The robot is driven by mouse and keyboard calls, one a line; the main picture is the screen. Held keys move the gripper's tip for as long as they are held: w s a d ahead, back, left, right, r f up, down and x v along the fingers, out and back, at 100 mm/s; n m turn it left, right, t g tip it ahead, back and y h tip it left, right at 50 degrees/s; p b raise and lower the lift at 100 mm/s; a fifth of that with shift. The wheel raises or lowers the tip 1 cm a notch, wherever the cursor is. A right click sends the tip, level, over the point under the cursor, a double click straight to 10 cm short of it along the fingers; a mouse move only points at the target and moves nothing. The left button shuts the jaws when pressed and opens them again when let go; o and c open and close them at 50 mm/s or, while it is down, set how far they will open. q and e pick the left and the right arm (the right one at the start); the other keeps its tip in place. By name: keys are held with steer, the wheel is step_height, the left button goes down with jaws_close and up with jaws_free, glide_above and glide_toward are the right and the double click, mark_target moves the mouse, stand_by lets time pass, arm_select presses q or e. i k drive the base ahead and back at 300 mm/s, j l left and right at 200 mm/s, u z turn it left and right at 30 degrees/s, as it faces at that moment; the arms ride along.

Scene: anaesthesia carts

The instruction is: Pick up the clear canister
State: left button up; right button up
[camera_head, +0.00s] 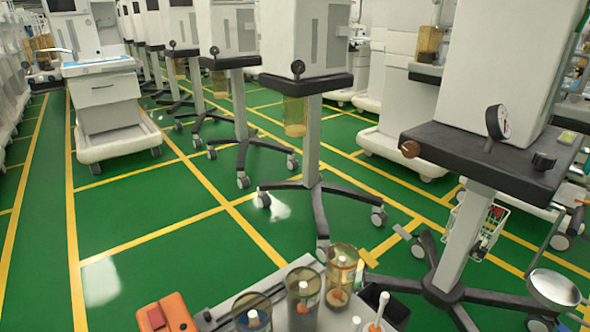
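Three clear canisters stand in a slanting row on a light grey surface at the bottom of the head view. The front one (253,312) has a dark rim and a white knob inside, and is cut off by the lower edge. The middle one (303,290) also has a white knob inside. The rear one (341,272) looks amber-tinted and is the tallest in the picture. I cannot tell which one the task means. Neither of my grippers is in view.
An orange box (167,314) lies left of the canisters. A white-handled item (378,312) stands at their right. Wheeled carts fill the back and right; the nearest has a dark shelf (480,155) and splayed legs. Green floor (150,220) is open at the left.

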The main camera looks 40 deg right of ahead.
mark_target(339, 279)
steer(key=k+l+z, duration=0.15)
steer(key=z, duration=0.95)
